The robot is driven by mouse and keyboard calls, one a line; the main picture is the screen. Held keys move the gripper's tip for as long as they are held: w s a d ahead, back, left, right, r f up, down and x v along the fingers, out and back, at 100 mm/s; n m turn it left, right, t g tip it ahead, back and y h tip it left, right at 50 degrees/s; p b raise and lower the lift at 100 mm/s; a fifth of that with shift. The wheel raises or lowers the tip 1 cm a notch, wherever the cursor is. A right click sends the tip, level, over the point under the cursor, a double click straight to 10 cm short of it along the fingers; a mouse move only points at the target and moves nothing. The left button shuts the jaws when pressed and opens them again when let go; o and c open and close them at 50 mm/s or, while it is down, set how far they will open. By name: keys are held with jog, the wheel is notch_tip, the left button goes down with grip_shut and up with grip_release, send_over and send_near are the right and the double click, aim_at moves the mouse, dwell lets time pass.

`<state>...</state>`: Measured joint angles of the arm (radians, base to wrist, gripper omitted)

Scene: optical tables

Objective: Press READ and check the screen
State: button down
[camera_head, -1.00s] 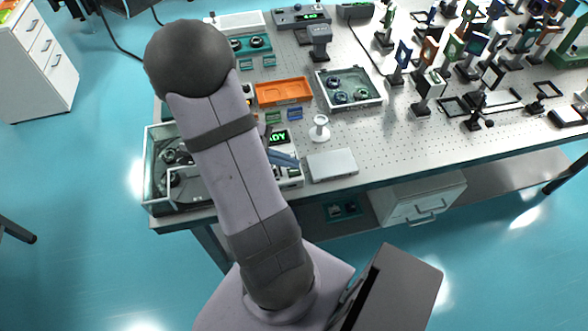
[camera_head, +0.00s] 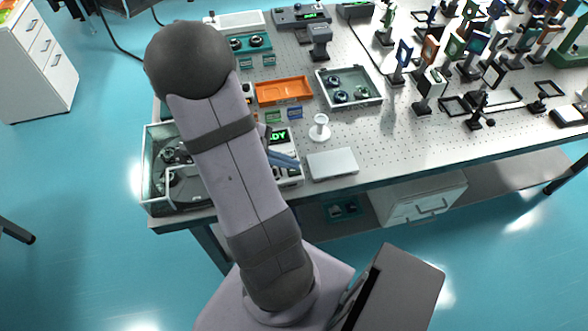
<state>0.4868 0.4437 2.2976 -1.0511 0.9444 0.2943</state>
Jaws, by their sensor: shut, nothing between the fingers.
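The device with the screen (camera_head: 279,137) stands near the front edge of the table, partly behind my arm. Its screen is lit with green letters; "ADY" shows and the start of the word is hidden. The device's light body (camera_head: 292,181) shows below the screen. My gripper (camera_head: 284,160) shows only as a slim blue-grey part coming out from behind my arm, over the device just below the screen. It looks shut, with nothing seen in it. The READ button cannot be made out, and I cannot tell whether the gripper touches the device.
A clear-walled box (camera_head: 158,204) stands left of my arm. A grey flat plate (camera_head: 332,164) and a white stand (camera_head: 319,130) are right of the device. An orange tray (camera_head: 284,91) and a parts tray (camera_head: 349,88) lie behind. Many optics mounts crowd the right back.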

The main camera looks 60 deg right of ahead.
aim_at(289, 171)
jog(key=shift+f+b, duration=0.4)
jog(key=shift+b, duration=0.05)
dwell(0.6)
dwell(0.4)
jog(key=shift+r+p, duration=0.7)
jog(key=shift+r, duration=0.2)
jog(key=shift+r+p, duration=2.1)
jog(key=shift+r, duration=0.4)
